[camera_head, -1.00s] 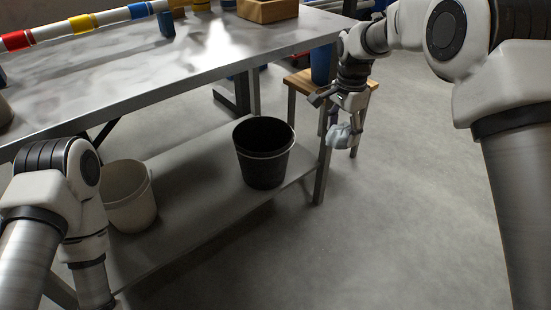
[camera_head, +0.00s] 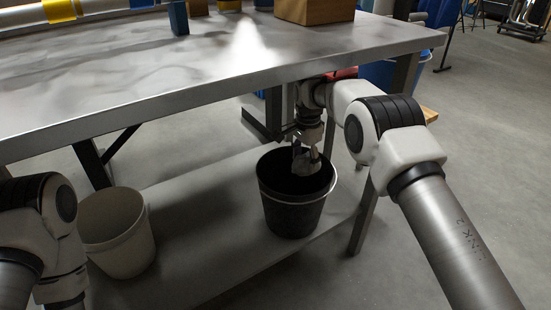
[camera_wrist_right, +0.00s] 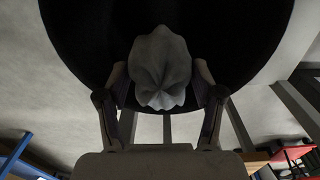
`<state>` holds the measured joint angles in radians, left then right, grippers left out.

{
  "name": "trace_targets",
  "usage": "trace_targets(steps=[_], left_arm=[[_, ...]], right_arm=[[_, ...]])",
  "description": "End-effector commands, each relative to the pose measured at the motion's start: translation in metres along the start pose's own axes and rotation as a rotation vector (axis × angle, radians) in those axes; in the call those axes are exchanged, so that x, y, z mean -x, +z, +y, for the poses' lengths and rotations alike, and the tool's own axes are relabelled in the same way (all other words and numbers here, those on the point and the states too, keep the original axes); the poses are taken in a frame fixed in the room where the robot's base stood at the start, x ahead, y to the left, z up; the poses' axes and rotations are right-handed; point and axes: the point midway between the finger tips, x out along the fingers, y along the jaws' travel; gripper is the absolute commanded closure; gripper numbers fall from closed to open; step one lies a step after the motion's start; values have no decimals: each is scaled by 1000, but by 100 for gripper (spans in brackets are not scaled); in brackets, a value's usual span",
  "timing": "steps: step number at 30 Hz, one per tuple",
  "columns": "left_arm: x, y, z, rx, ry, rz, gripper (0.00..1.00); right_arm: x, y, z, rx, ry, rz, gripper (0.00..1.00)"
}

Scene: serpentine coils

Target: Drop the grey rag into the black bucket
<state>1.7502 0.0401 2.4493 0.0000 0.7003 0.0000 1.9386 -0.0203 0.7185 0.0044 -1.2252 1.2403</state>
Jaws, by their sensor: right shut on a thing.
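The black bucket (camera_head: 292,212) stands upright on the lower shelf under the table. My right gripper (camera_head: 306,163) points down at the bucket's mouth, under the tabletop. It is shut on the crumpled grey rag (camera_head: 308,167). In the right wrist view the rag (camera_wrist_right: 161,68) is pinched between the two fingers (camera_wrist_right: 163,90), with the dark inside of the bucket (camera_wrist_right: 230,40) behind it. How deep the rag sits relative to the rim is hard to tell. Of my left arm only links show at the lower left; its gripper is out of view.
A light grey bucket (camera_head: 118,240) stands on the lower shelf (camera_head: 205,215) to the left. The metal tabletop (camera_head: 180,85) hangs over the right gripper. A table leg (camera_head: 362,220) stands right of the black bucket. A wooden box (camera_head: 315,11) sits on the table.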

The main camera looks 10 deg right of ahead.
Motion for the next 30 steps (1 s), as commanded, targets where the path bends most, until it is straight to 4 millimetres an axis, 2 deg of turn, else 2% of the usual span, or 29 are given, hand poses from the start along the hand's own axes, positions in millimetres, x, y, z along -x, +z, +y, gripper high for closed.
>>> trace_targets(steps=[5,12,15,20,25,27,30], left_arm=[[-12,1,0,0,0,-2,7],[-53,1,0,0,0,-2,7],[-65,1,0,0,0,-2,7],[-73,0,-1,2,0,1,7],[-93,-1,-1,6,-1,3,7],[-96,-1,-1,7,-1,4,7],[-93,-2,-2,8,-1,4,7]], right_arm=[[-23,-1,0,6,1,0,73],[-99,0,0,5,2,-1,73],[-124,0,-1,5,1,0,73],[-143,-1,-1,5,-1,0,73],[-179,0,-1,5,0,0,73],[-185,-1,-2,5,-1,0,73],[-183,-1,-2,5,-2,0,73]])
